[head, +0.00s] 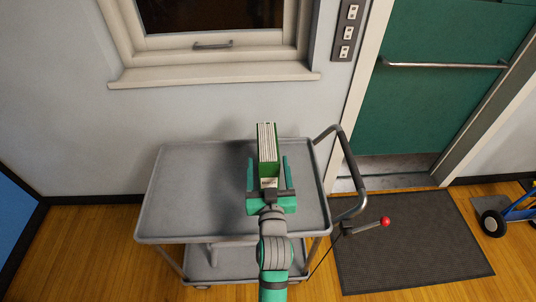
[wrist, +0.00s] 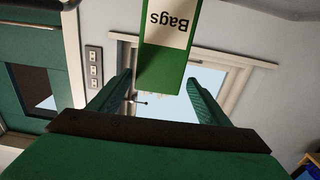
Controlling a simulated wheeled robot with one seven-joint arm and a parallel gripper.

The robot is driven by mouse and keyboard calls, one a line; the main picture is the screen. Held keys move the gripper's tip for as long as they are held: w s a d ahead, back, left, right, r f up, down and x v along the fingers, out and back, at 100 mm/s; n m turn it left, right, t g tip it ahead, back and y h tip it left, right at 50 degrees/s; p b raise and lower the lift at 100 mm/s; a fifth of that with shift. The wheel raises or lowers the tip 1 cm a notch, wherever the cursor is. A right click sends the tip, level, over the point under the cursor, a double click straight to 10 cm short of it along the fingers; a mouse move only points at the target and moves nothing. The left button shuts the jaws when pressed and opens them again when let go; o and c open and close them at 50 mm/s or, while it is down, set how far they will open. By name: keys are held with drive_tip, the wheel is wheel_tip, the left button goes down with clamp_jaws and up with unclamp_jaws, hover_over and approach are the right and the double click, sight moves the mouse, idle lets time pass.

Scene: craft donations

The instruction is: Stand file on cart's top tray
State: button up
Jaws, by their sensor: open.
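The file (head: 268,174) is a narrow green box with white label and pale contents. It appears upright over the cart's top tray (head: 180,205), near the tray's back edge. Its base contact is hard to make out behind my gripper. My gripper (head: 268,160) is open, with one finger on each side of the file. In the wrist view the file (wrist: 165,68) shows its "Bags" label upside down. It lies between the open fingers of my gripper (wrist: 158,80), with a visible gap on both sides.
The grey cart has a lower shelf (head: 235,262) and a curved handle (head: 345,165) on the right. A red-knobbed lever (head: 385,221) juts out beside it. The tray's left side is bare. A window (head: 215,45) and wall stand behind; a dark mat (head: 410,240) lies right.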

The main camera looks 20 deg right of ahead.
drive_tip(key=shift+v, duration=1.55)
drive_tip(key=s+a+f+g+y, duration=0.1)
drive_tip(key=s+a+f, duration=0.5)
drive_tip(key=s, duration=0.2)
drive_tip(key=s+a+f+y, duration=0.1)
drive_tip(key=s+a+f, duration=0.5)
drive_tip(key=s, duration=0.2)
drive_tip(key=s+a+n+y, duration=0.1)
drive_tip(key=s+a, duration=0.1)
drive_tip(key=s, duration=0.7)
drive_tip(key=s+a+n+g+y, duration=0.1)
drive_tip(key=s+a+n+y, duration=0.1)
drive_tip(key=s, duration=0.6)
drive_tip(key=shift+s+a, duration=0.25)
drive_tip(key=shift+s, duration=0.15)
drive_tip(key=shift+w, duration=0.1)
